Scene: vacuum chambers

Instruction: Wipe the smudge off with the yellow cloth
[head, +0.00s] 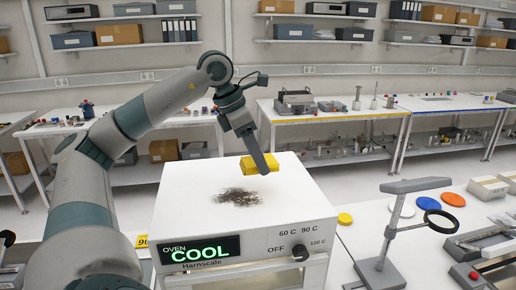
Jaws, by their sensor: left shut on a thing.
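A dark smudge (236,197) lies on the white top of the oven (300,195), left of the middle. My left gripper (262,165) is shut on the yellow cloth (248,167), which looks like a folded block. The cloth is behind and slightly right of the smudge, over the rear part of the oven top. I cannot tell if it touches the top. The gripper fingers hide part of the cloth. My right gripper does not show.
The oven front has a display reading COOL and a dark knob (299,252). A grey stand (385,262) with a black ring (440,222) rises right of the oven. Orange (454,199) and blue (428,203) discs lie on the right table. The rest of the oven top is clear.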

